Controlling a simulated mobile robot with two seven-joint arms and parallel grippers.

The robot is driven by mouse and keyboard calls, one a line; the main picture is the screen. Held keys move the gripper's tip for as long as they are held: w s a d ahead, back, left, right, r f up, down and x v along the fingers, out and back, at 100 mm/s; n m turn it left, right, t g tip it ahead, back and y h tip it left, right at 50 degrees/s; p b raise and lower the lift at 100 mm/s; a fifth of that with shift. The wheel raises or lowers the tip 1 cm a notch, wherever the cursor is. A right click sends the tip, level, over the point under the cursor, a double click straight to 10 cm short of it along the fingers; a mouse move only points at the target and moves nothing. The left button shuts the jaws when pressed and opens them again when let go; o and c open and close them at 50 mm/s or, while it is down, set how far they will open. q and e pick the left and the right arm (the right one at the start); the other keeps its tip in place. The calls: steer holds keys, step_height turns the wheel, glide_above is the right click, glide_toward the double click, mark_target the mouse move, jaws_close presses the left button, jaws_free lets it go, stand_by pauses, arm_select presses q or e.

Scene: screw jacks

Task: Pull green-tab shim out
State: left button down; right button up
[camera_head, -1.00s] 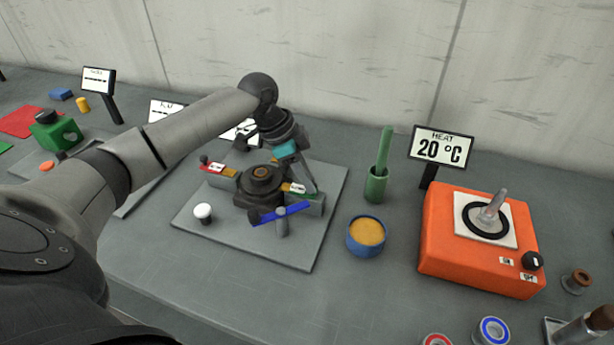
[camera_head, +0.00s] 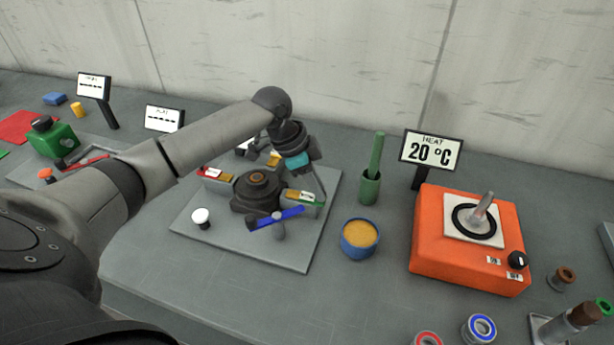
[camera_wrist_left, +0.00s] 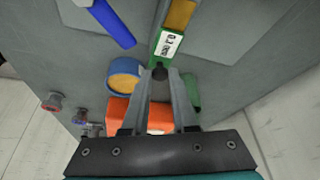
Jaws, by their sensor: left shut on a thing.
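The green-tab shim (camera_head: 306,196) lies at the right side of the dark round jack (camera_head: 257,190). In the left wrist view its green tab (camera_wrist_left: 168,45) bears a white label, a black knob stands at its near end, and a brass strip runs up out of the picture. My left gripper (camera_head: 321,201) is shut on the shim's knob end; in the left wrist view its fingertips (camera_wrist_left: 162,74) flank the black knob. How much of the brass remains under the jack is hidden. My right gripper is not in view.
A blue bar (camera_head: 278,217) on a post stands before the jack on the grey plate (camera_head: 270,255). A red-tab shim (camera_head: 213,174) is at the jack's left. A blue bowl (camera_head: 359,240), a green holder (camera_head: 370,187) and an orange heater (camera_head: 465,255) stand to the right.

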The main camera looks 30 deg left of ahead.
arm_select(q)
steer(key=shift+d, duration=0.25)
steer(key=c, duration=0.7)
jaws_free()
steer(key=p+v, duration=0.1)
steer(key=v, duration=1.4)
steer(key=shift+a+r, duration=0.1)
